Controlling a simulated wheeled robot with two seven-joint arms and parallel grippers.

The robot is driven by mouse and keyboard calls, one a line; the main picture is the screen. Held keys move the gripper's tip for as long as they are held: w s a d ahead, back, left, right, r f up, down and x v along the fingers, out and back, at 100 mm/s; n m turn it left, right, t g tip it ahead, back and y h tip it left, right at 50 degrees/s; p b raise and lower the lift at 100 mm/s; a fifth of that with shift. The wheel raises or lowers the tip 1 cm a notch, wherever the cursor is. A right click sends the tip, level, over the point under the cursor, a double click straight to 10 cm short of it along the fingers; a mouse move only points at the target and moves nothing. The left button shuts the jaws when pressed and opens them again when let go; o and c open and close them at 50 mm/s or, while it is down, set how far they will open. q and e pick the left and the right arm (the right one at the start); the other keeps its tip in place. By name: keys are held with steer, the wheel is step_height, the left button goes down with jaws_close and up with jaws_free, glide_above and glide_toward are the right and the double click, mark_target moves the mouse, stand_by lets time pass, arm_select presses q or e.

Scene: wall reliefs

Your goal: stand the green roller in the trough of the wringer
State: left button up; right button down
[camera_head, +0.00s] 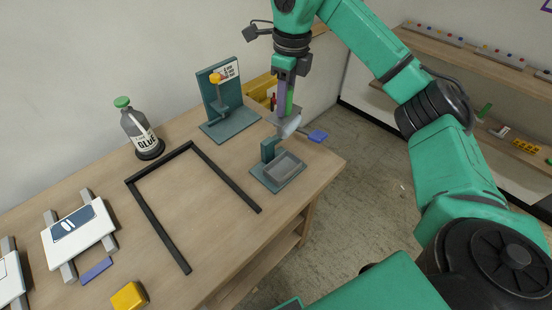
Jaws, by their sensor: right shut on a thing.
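My right gripper (285,108) comes down from above at the back right of the table and is shut on the green roller (290,98). The roller's green handle shows as a narrow upright strip beside the dark finger, and a pale, tilted cylinder (289,127) shows just below it. The wringer, with a teal base and a grey trough (284,167), sits near the table's right edge. The held roller is above and behind the trough, apart from it as far as I can tell. The fingers hide part of the handle. My left gripper is not in view.
A teal stand with a sign (228,95) is behind the wringer. A blue piece (318,136) is near the right edge. A yellow block (129,296) is at the front.

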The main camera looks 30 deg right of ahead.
steer(key=shift+w+d+r+m, duration=0.1)
steer(key=shift+w+r+m, duration=0.1)
steer(key=shift+w+m, duration=0.7)
steer(key=f+b, duration=0.1)
steer(key=f, duration=0.1)
steer(key=s+f, duration=0.1)
steer(key=f, duration=0.2)
steer(key=f+b, duration=0.1)
steer(key=f, duration=0.1)
steer(key=shift+s+f+b, duration=0.3)
steer(key=shift+f+b, duration=0.05)
step_height(320, 180, down, 10)
steer(key=p, duration=0.2)
steer(key=shift+w+f+p, duration=0.15)
steer(key=shift+f+p, duration=0.1)
steer(key=shift+p, duration=0.1)
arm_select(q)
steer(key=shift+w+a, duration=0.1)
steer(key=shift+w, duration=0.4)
arm_select(e)
steer(key=shift+w+f, duration=0.1)
steer(key=shift+f, duration=0.25)
